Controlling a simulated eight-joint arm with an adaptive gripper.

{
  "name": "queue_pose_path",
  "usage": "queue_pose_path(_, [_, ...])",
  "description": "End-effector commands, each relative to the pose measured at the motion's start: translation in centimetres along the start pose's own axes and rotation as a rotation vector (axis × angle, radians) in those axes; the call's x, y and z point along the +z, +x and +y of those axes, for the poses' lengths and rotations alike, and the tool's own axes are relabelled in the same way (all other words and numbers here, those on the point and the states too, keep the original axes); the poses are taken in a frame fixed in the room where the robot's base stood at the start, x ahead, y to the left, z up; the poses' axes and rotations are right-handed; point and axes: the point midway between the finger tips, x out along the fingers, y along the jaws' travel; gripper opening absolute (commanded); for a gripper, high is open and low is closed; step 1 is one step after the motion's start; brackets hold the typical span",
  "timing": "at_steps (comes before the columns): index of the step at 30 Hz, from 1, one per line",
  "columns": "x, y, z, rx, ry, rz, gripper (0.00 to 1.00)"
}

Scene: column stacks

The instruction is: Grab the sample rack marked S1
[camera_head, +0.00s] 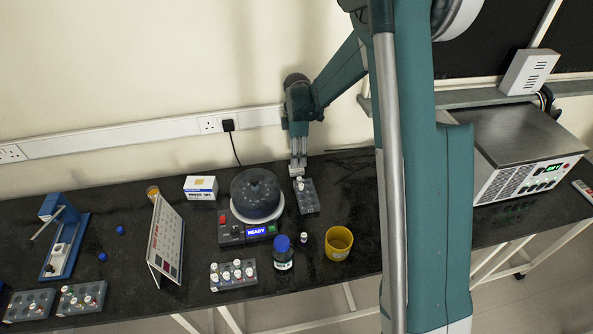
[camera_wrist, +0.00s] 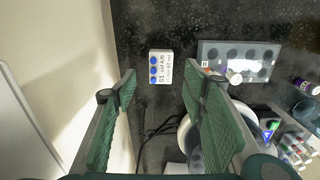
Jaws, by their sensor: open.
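A small white block (camera_wrist: 160,68) with blue round spots and a printed label reading S1 lies on the black bench in the wrist view. It is ahead of my gripper (camera_wrist: 160,82), between the lines of the two green fingers, which are open and empty. In the head view my gripper (camera_head: 298,160) points down near the back of the bench, just above a small white block (camera_head: 296,172). A grey rack (camera_head: 306,198) with wells and a white-capped tube is close by, and also shows right of the S1 block in the wrist view (camera_wrist: 250,74).
A round centrifuge (camera_head: 257,194) showing READY stands left of the grey rack. A blue-capped bottle (camera_head: 283,254), a yellow beaker (camera_head: 339,243) and another tube rack (camera_head: 233,275) are in front. The wall (camera_head: 150,60) is close behind my gripper, with a black cable (camera_head: 235,150) nearby.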

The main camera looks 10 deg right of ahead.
Motion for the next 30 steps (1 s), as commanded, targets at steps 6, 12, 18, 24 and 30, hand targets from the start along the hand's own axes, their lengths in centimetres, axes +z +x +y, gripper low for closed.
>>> queue_pose_path(6, [0.0, 1.3, 0.0, 0.0, 0.0, 0.0, 0.43])
queue_pose_path(12, [0.0, 1.3, 0.0, 0.0, 0.0, 0.0, 0.43])
queue_pose_path(18, [0.0, 1.7, 0.0, 0.0, 0.0, 0.0, 0.43])
queue_pose_path(24, [-0.1, 3.6, -0.1, 0.0, 0.0, 0.0, 0.43])
queue_pose_path(30, [-0.2, 5.8, -0.2, 0.0, 0.0, 0.0, 0.43])
